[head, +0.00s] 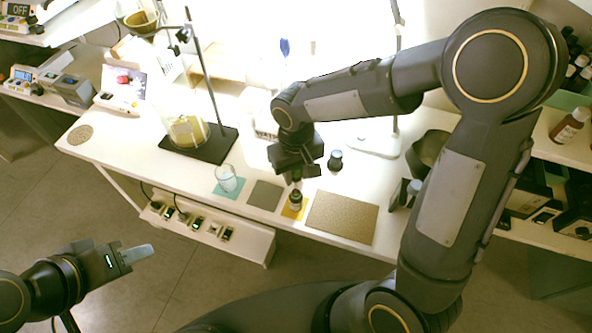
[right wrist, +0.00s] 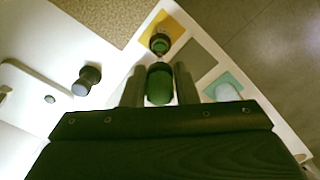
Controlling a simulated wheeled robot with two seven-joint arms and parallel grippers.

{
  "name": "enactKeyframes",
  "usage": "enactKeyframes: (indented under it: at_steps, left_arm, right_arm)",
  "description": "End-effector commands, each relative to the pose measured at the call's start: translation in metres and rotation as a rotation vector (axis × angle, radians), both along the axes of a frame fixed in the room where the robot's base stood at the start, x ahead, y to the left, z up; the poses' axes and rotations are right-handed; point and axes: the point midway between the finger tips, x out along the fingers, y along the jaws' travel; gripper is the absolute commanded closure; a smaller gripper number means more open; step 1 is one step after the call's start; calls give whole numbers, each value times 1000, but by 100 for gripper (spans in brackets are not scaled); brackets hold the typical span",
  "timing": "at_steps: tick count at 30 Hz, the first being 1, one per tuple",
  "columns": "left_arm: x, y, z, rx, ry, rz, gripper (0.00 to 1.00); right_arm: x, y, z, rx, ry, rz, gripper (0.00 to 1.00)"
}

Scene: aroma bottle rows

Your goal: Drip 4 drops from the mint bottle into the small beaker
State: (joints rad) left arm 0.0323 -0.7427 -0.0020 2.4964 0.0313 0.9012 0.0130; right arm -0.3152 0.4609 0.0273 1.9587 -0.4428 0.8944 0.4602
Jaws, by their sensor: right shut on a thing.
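The small beaker (head: 227,180), clear glass with pale contents, stands on a teal mat left of my right gripper; it shows partly in the right wrist view (right wrist: 224,92). A small dark bottle with a green label (head: 296,202), which I take as the mint bottle, stands upright on a yellow mat; its top shows in the right wrist view (right wrist: 160,43). My right gripper (head: 296,178) is above that bottle, shut on a green dropper cap (right wrist: 160,84). Whether its tip is inside the bottle is hidden. My left gripper (head: 137,254) is off the table at lower left; its finger gap is unclear.
A grey mat (head: 265,195) lies bare between beaker and bottle. A brown textured mat (head: 342,218) lies to the right. A dark-capped bottle (head: 335,160) stands behind. A dark bowl (head: 427,149) is at right.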

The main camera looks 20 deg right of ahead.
Motion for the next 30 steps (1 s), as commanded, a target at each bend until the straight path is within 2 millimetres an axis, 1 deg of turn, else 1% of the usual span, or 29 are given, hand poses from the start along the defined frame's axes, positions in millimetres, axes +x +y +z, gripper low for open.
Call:
enactKeyframes:
  at_steps: [3,30]
  left_arm:
    - [0,0,-6,0,0,0,64]
    - [0,0,-37,0,0,0,64]
  right_arm:
    - [0,0,-7,0,0,0,93]
    - [0,0,-43,0,0,0,93]
